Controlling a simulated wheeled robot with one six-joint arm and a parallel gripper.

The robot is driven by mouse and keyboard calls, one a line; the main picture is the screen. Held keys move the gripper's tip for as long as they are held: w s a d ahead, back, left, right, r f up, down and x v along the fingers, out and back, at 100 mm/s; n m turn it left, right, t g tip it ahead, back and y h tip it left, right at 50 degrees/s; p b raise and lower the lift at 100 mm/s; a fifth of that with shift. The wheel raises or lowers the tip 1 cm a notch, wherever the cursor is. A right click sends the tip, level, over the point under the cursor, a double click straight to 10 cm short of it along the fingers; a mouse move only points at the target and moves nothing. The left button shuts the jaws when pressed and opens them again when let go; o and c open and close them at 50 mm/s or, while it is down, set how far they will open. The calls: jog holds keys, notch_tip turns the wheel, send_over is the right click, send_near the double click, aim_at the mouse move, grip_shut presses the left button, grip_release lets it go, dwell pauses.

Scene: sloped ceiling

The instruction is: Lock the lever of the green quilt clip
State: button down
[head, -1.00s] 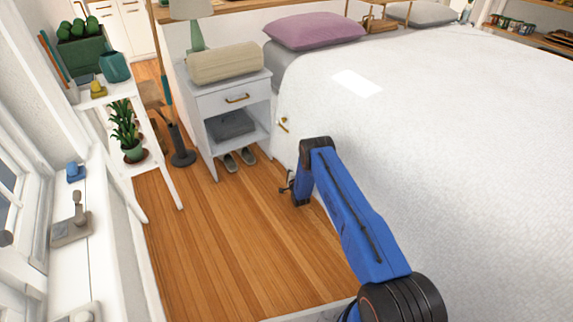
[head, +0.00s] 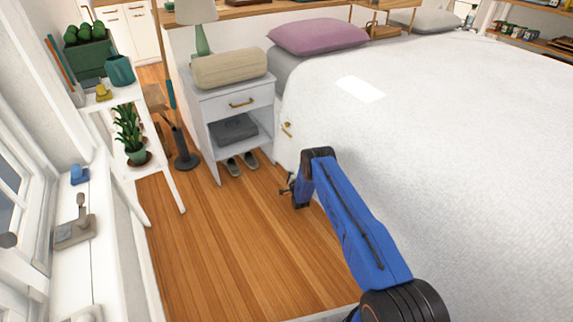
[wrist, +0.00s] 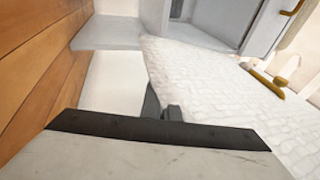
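A small yellow-brass clip-like piece (head: 287,130) sits on the side of the white quilt (head: 440,140), near the nightstand. In the wrist view a yellowish piece with a rounded end (wrist: 265,79) lies against the quilt (wrist: 215,90) at the right. I see no clearly green clip, and the lever's position is too small to tell. My gripper (head: 286,190) is below the brass piece, beside the bed, and apart from it. In the wrist view my dark fingertips (wrist: 163,108) show close together over the black bar, partly hidden, with nothing visible between them.
A white nightstand (head: 208,106) with a beige cushion (head: 230,68) on top stands beyond my gripper. A white plant shelf (head: 170,175) and a window sill (head: 95,255) line the left. Bare wood floor (head: 225,240) lies between them and the bed.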

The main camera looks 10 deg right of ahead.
jog(key=v, duration=1.2)
jog(key=shift+d, duration=0.1)
